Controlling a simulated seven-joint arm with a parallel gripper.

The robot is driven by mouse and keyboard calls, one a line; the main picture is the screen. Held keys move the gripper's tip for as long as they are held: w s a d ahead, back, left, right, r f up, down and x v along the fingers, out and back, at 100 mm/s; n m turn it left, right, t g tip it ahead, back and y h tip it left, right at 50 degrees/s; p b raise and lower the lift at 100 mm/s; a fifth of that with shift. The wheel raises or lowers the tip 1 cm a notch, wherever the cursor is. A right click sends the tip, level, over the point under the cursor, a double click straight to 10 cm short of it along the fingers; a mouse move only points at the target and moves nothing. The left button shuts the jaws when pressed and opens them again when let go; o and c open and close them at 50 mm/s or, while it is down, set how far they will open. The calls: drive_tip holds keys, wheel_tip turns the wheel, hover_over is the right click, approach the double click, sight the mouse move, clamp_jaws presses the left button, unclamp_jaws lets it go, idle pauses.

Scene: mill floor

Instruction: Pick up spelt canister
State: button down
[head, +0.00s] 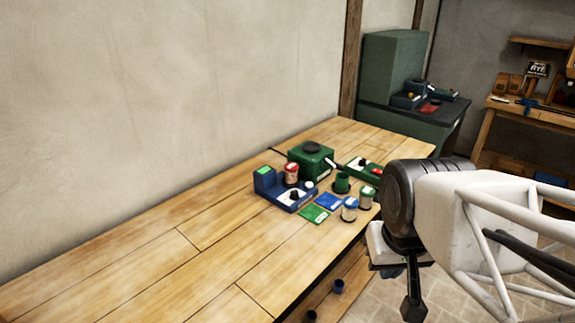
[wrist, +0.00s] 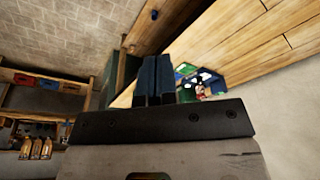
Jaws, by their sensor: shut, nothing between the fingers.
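Several small canisters stand at the right end of the wooden bench in the head view; their labels are too small to read, so I cannot tell which holds spelt. My gripper (head: 413,308) hangs to the right of the bench edge, apart from the canisters. In the wrist view my gripper's fingers (wrist: 154,62) are together and empty; the bench items behind them are small and partly hidden.
The blue device (head: 268,183), green machine (head: 312,160), green cup (head: 342,183), green card (head: 314,214) and blue card (head: 330,201) crowd around the canisters. The bench's left part (head: 170,250) is clear. A wall runs behind; a dark cabinet (head: 410,118) stands beyond.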

drive_tip(key=c, duration=1.8)
unclamp_jaws()
drive_tip(key=shift+c, duration=0.2)
drive_tip(key=o, duration=1.6)
drive_tip(key=w+a+r+n, duration=0.1)
drive_tip(key=w+r+n, duration=0.15)
drive_tip(key=w, duration=0.55)
drive_tip(key=w+a+r+n, duration=0.15)
drive_tip(key=w+n, duration=0.25)
drive_tip(key=w, duration=0.5)
drive_tip(key=n+g, duration=0.3)
drive_tip(key=n, duration=1.4)
hover_over(290, 166)
drive_tip(key=shift+m, duration=0.25)
wheel_tip(290, 166, down, 16)
drive_tip(key=shift+s+d+r, duration=0.1)
drive_tip(key=shift+d+r, duration=0.05)
drive_tip(key=shift+w+f, duration=0.2)
